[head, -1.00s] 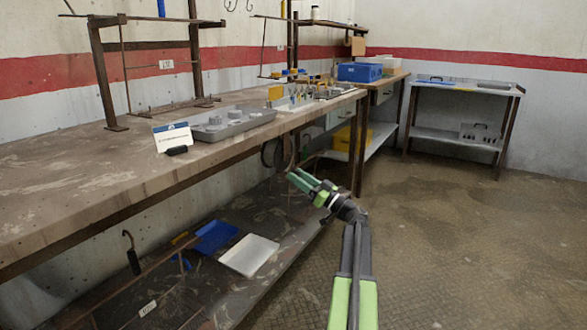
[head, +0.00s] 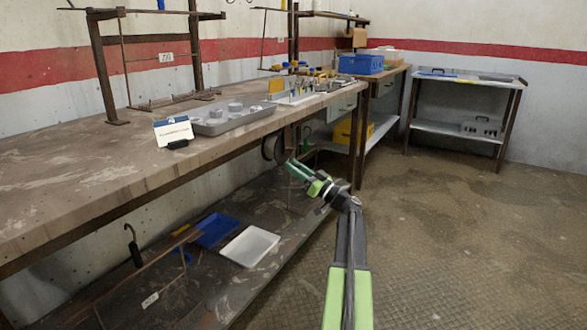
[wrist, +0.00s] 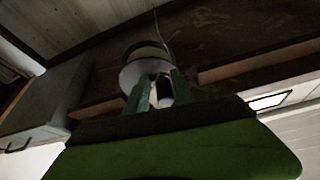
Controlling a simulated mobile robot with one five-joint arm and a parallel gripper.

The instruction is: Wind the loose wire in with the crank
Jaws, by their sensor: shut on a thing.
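A round reel (head: 270,149) hangs at the bench's front edge in the head view. In the wrist view the reel (wrist: 141,57) is a pale disc with a dark ring, right in front of my fingers. My gripper (head: 289,164) reaches the reel's right side. The loose wire (wrist: 161,28) shows as a thin pale line running from the reel to the picture's top edge. Its far end is out of view.
The brown workbench (head: 80,180) stands above and left of my arm, with a grey tray (head: 230,120) and a card (head: 173,131) on it. The lower shelf holds a white tray (head: 250,246) and a blue tray (head: 215,230). The floor (head: 450,250) at right is clear.

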